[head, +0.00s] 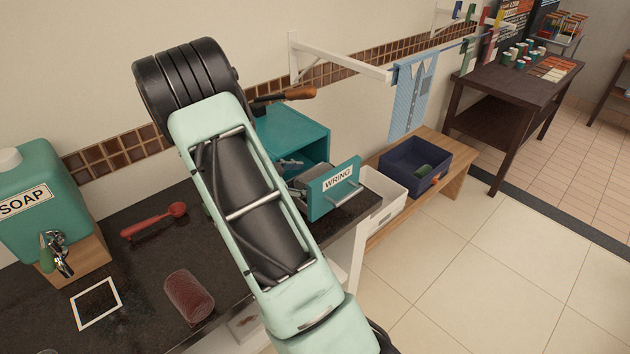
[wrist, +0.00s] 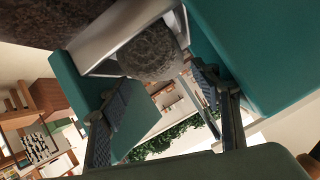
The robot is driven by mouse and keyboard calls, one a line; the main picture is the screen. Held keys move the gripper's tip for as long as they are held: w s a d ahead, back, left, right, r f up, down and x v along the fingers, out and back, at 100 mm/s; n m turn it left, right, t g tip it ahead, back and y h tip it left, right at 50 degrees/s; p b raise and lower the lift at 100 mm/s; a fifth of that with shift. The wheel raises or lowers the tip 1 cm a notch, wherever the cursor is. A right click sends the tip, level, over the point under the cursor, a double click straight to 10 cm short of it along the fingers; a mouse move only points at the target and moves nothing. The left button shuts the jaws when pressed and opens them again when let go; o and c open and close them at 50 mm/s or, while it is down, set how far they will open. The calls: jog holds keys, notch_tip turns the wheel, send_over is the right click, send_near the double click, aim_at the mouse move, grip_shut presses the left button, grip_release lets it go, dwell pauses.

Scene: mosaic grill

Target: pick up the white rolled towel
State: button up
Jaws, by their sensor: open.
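A rough, rounded grey roll end (wrist: 150,55) shows in the wrist view, in shade, between teal walls. It looks like a rolled towel, but I cannot tell that it is white. My gripper (wrist: 157,92) is open, with one finger on each side below the roll and no clear contact. In the head view, the teal wringer (head: 296,130) has its front panel marked WRING (head: 335,187) pulled out. A greyish shape (head: 316,180) lies behind that panel, partly hidden. My arm covers much of the wringer's left side, and my gripper is mostly hidden there.
A dark red rolled towel (head: 189,296), a red spoon-like tool (head: 153,220) and a white square frame (head: 96,303) lie on the dark counter. A green soap dispenser (head: 40,215) stands left. A white bin (head: 382,200) and a navy bin (head: 413,167) sit on a low wooden bench right.

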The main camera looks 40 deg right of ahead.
aim_at(316, 177)
jog(key=shift+p+x, duration=0.3)
jog(key=shift+x, duration=2.7)
jog(key=c, duration=1)
jog(key=shift+o, duration=0.2)
jog(key=shift+r, duration=0.1)
